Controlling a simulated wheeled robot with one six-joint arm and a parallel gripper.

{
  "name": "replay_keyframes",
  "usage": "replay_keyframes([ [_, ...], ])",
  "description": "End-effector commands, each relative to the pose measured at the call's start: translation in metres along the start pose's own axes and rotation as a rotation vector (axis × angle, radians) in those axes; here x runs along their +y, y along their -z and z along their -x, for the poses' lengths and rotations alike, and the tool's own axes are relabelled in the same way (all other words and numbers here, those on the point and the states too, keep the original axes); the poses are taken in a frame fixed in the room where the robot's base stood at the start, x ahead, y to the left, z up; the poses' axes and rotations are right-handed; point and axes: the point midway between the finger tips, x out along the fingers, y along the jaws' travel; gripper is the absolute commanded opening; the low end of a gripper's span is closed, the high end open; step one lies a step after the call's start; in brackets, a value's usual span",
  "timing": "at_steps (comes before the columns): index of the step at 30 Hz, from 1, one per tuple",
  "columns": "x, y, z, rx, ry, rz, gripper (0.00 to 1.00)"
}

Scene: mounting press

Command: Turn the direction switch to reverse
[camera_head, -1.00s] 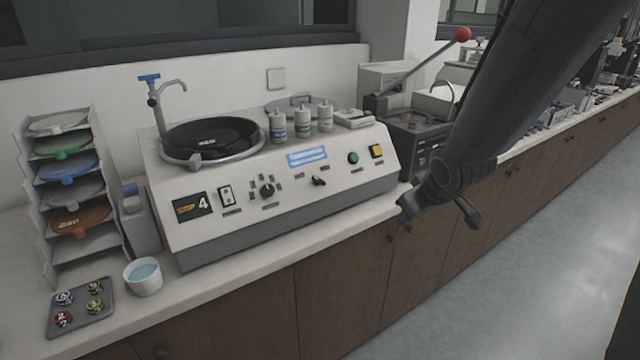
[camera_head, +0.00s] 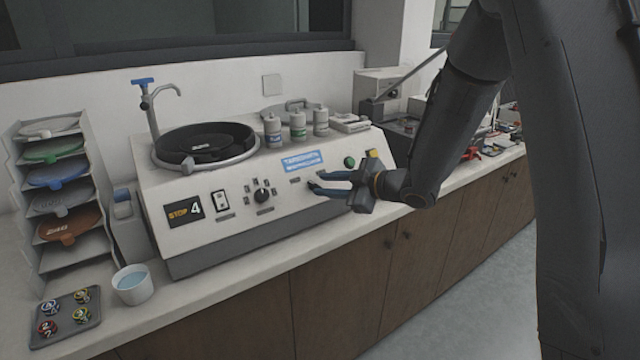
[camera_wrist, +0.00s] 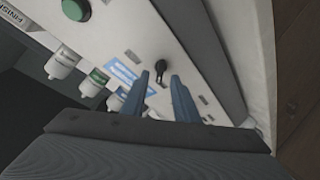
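The direction switch, a small black lever knob (camera_wrist: 160,68), sits on the sloped front panel of the polishing machine (camera_head: 330,222). In the wrist view it points up and shows just beyond and between my two blue-tipped fingers. My gripper (camera_head: 318,187) is in front of the panel at the switch's place, coming from the right; it also shows in the wrist view (camera_wrist: 156,92). The fingers are apart, with nothing visibly held. In the head view the fingers hide most of the switch. Whether they touch it I cannot tell.
A larger black dial (camera_head: 262,195) and a rocker switch (camera_head: 221,201) lie left of my gripper. A green button (camera_head: 350,162) is close above it. Several bottles (camera_head: 297,126) stand behind the panel. A cup of water (camera_head: 132,284) stands at the counter's front left.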

Motion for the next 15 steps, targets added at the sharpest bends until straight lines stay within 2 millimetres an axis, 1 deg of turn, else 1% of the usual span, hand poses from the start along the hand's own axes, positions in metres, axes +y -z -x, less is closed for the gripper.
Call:
replay_keyframes([
  [1,-0.001,0.001,-0.008,0.0,0.002,-0.001,0.27],
  [6,0.0,0.0,-0.023,-0.001,0.0,-0.001,0.27],
  [9,0.0,0.0,-0.026,-0.001,-0.001,-0.001,0.27],
  [15,0.0,0.0,-0.027,-0.001,-0.001,-0.001,0.27],
])
